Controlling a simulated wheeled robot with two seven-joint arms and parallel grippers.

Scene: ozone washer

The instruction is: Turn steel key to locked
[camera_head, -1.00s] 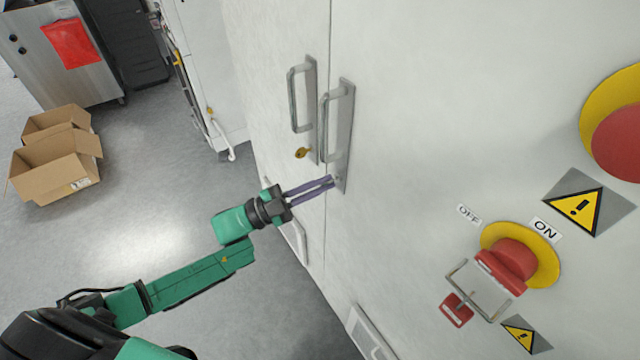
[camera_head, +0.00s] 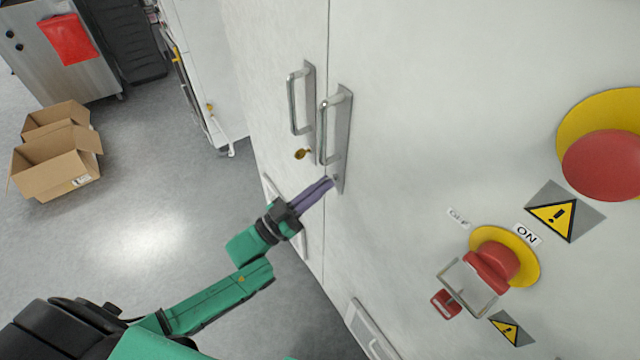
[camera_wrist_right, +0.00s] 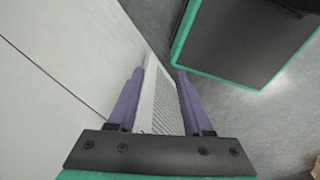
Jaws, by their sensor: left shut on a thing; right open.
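My left gripper (camera_head: 326,184) comes in from the lower left, with purple fingers reaching the lower end of the right handle plate (camera_head: 342,150) on the white cabinet. It is shut on the steel key (camera_head: 334,179) at the plate's lower end. The fingertips mostly hide the key, so I cannot tell its angle. A separate brass-coloured key (camera_head: 301,154) sits below the left door handle (camera_head: 292,100). My right gripper (camera_wrist_right: 160,75) is open and empty in the right wrist view.
A red rotary switch (camera_head: 495,262) on a yellow disc and a large red button (camera_head: 605,165) stick out of the cabinet at right. Cardboard boxes (camera_head: 58,165) stand on the floor at left. A white vent grille (camera_wrist_right: 163,105) shows beyond my right fingers.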

